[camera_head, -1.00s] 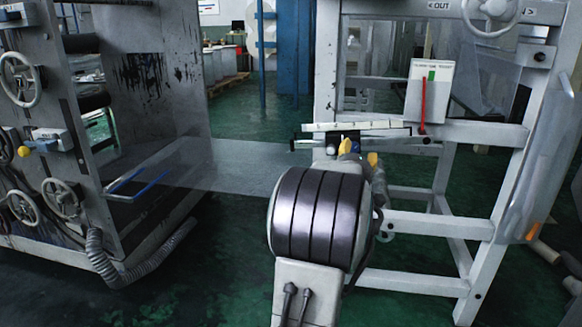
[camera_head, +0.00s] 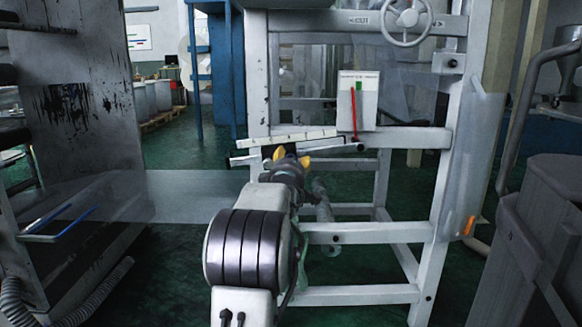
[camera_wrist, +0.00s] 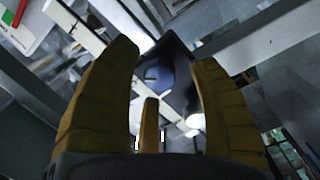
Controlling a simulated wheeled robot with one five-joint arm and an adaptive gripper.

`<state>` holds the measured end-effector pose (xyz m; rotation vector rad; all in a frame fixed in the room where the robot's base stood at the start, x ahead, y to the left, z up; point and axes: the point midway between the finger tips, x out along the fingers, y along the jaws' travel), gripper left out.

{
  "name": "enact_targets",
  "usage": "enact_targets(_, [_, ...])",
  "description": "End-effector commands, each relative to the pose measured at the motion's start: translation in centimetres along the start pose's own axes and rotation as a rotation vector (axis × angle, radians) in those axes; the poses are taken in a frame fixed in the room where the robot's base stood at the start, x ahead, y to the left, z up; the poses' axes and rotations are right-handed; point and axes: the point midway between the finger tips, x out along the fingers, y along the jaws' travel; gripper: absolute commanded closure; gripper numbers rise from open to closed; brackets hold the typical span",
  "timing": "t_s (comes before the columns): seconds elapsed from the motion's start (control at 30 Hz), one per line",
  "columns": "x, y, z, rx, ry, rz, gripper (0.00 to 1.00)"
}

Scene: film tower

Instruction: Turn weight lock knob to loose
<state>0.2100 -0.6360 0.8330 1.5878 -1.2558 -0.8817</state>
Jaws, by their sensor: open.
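A round, dark blue-grey knob (camera_wrist: 158,76) on a black block (camera_wrist: 178,62) shows in the wrist view; it appears to be the weight lock knob. My gripper (camera_wrist: 165,75) is open, with yellow fingers on both sides of the knob and a third finger below it. I see no clear contact. In the head view my gripper (camera_head: 291,158) is just below the white graduated bar (camera_head: 300,136) on the grey frame. The knob is not clearly visible there, and its setting cannot be read.
The grey frame (camera_head: 342,233) carries a white panel with a red pointer (camera_head: 354,115) and a handwheel (camera_head: 407,20). A clear film web (camera_head: 175,195) runs left to a dark-stained machine (camera_head: 90,100). A grey machine (camera_head: 548,190) stands close at the right. Green floor lies between.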

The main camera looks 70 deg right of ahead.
Motion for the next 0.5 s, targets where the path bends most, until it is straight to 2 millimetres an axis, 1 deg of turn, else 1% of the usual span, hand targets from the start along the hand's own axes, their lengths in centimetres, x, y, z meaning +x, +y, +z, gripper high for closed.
enact_targets(0.2, [1.1, 0.1, 0.0, 0.000, 0.000, 0.001, 0.45])
enact_targets(0.5, [1.4, 0.1, 0.0, 0.000, 0.000, 0.000, 0.45])
